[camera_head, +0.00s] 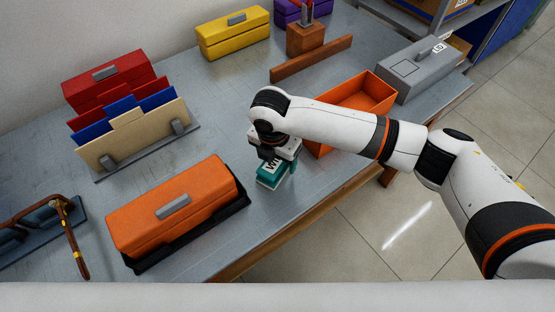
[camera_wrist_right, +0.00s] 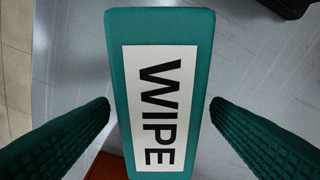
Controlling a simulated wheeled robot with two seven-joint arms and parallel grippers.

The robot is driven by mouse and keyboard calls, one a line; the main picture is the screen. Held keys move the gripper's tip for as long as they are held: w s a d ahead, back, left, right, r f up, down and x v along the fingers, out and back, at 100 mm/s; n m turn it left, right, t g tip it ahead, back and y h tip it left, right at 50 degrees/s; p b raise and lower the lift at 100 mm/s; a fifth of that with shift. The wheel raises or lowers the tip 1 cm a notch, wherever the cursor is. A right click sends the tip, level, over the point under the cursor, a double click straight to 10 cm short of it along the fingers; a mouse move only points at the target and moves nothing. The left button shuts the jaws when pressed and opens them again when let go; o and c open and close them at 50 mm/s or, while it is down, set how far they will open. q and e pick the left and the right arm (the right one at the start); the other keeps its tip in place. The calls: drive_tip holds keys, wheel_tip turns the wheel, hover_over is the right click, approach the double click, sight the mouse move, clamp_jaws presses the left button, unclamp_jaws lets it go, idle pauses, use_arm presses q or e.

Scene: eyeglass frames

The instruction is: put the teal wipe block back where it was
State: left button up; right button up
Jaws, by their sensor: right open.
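The teal wipe block (camera_head: 271,172) stands on the grey table, between the orange case and the open orange tray. Its white label reading WIPE fills the middle of the right wrist view (camera_wrist_right: 158,100). My right gripper (camera_head: 279,166) is directly over the block. In the wrist view its two dark green fingers (camera_wrist_right: 160,112) are apart, one on each side of the block, with a gap to it on both sides. Part of the block is hidden by the gripper in the head view. My left gripper is not in view.
An orange case (camera_head: 170,205) sits on a black tray at the left. The open orange tray (camera_head: 372,92) is right behind my arm. Eyeglasses (camera_head: 70,235) rest at far left. A file rack (camera_head: 135,135), grey case (camera_head: 405,70) and brown wooden bar (camera_head: 312,60) stand behind.

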sight(274, 162)
wheel_tip(274, 162, up, 10)
drive_tip(key=s, duration=0.1)
drive_tip(key=shift+a, duration=0.3)
drive_tip(key=shift+s+f, duration=0.1)
